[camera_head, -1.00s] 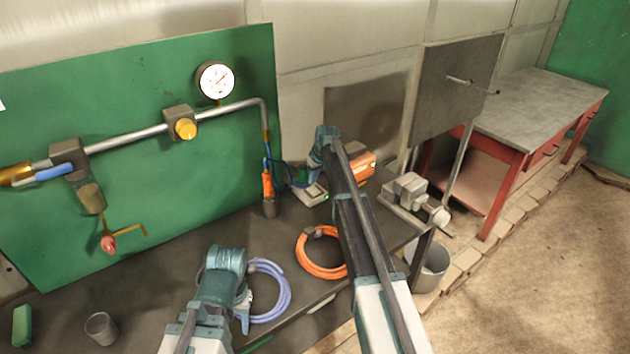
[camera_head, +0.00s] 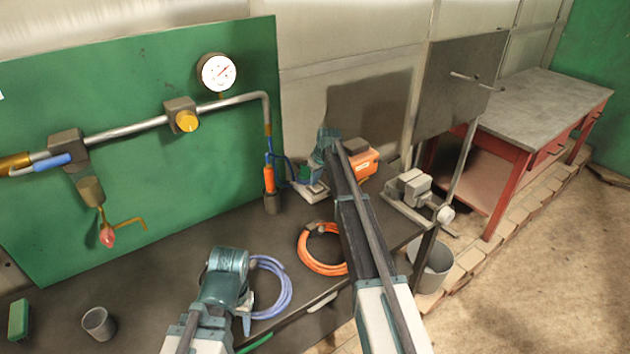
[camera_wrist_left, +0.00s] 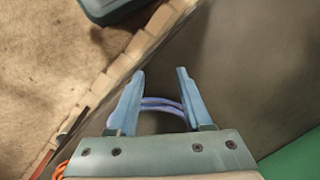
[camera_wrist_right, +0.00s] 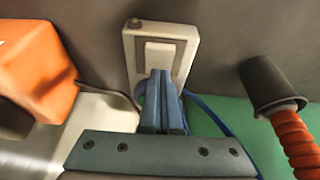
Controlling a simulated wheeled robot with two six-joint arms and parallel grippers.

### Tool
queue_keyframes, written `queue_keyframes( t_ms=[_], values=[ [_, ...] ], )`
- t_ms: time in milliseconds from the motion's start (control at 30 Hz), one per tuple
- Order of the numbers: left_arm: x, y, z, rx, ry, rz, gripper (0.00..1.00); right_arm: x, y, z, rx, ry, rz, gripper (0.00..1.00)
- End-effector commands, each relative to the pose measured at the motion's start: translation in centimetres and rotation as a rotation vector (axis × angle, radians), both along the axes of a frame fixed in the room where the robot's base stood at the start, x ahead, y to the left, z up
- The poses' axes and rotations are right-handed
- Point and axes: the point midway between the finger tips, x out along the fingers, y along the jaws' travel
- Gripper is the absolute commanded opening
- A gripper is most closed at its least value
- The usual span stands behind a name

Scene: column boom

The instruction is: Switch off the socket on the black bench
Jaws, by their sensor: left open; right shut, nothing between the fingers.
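The socket (camera_head: 318,195) is a pale box on the black bench (camera_head: 200,250), partly hidden by my right arm in the head view. In the right wrist view the socket (camera_wrist_right: 188,38) shows a pale rocker (camera_wrist_right: 158,54) and a small dark lamp at its upper left corner. My right gripper (camera_wrist_right: 163,74) is shut and empty, its fingertips over the lower part of the rocker; I cannot tell whether they touch. My left gripper (camera_wrist_left: 160,72) is open and empty above the bench's front edge, near the blue hose coil (camera_head: 287,290).
An orange box (camera_head: 363,162) stands beside the socket, with a cable between them. An orange hose coil (camera_head: 305,258), a grey cup (camera_head: 98,323) and a green brush (camera_head: 18,319) are on the bench.

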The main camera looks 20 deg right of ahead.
Motion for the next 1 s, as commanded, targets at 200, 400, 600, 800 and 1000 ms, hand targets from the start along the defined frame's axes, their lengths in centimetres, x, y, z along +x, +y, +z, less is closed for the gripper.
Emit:
queue_keyframes(
  t_ms=[200,400,600,800,1000],
  values=[
    [0.0,0.0,0.0,0.000,0.000,0.000,0.50,-0.9,-0.3,0.0,-0.001,0.005,0.000,0.00],
    [0.0,0.0,0.0,0.000,0.000,0.000,0.50,-1.7,-0.6,0.0,-0.001,0.005,-0.001,0.00],
    [0.0,0.0,0.1,0.000,0.000,0.000,0.50,-1.6,-0.6,0.0,-0.001,0.004,0.000,0.00],
    [0.0,0.0,0.2,0.000,0.000,0.000,0.50,-1.6,-0.6,0.2,-0.001,0.002,0.000,0.00],
    [0.0,0.0,1.3,0.000,0.000,0.000,0.50,-1.7,-0.3,1.2,-0.001,0.002,0.000,0.00]
  ],
)
